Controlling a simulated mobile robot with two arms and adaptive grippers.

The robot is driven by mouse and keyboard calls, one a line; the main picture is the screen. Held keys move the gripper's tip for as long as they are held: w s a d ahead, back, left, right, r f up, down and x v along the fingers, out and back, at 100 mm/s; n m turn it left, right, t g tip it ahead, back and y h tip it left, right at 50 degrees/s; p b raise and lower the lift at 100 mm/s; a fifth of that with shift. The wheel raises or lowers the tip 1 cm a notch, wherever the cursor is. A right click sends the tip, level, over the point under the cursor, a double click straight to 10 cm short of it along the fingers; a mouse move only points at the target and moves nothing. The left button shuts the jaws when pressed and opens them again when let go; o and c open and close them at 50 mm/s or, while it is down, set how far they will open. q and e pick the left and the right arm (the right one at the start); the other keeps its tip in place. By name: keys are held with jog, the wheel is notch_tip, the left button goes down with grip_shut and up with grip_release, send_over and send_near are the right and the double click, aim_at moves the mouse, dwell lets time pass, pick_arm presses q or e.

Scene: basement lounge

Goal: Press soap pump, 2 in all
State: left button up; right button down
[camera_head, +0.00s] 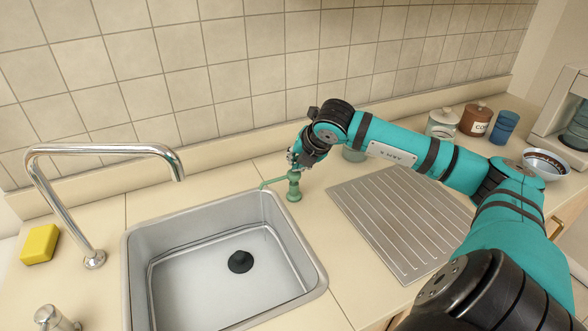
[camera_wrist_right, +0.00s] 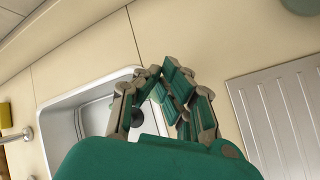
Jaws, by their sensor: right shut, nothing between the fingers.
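A green soap pump (camera_head: 294,188) stands upright on the counter just behind the right back corner of the sink. Its thin spout points left toward the basin. My right gripper (camera_head: 295,162) is directly above the pump head, pointing down, with its fingers shut and empty. The fingertips are very close to the pump top; I cannot tell whether they touch it. My left gripper is not in view.
The steel sink (camera_head: 135,262) has a black drain plug (camera_head: 240,262). A tall chrome faucet (camera_head: 60,205) and a yellow sponge (camera_head: 39,244) are left. A ridged drainboard (camera_head: 385,225) lies right. Canisters (camera_head: 475,120), a blue cup (camera_head: 504,127) and a bowl (camera_head: 546,164) stand beyond my arm.

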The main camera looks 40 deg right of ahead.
jog(key=shift+f+b, duration=0.3)
jog(key=shift+f, duration=0.05)
jog(key=shift+r, duration=0.1)
dwell(0.5)
jog(key=shift+r+p, duration=0.65)
jog(key=shift+r, duration=0.7)
jog(key=shift+r+p, duration=1.25)
jog(key=shift+r, duration=1.25)
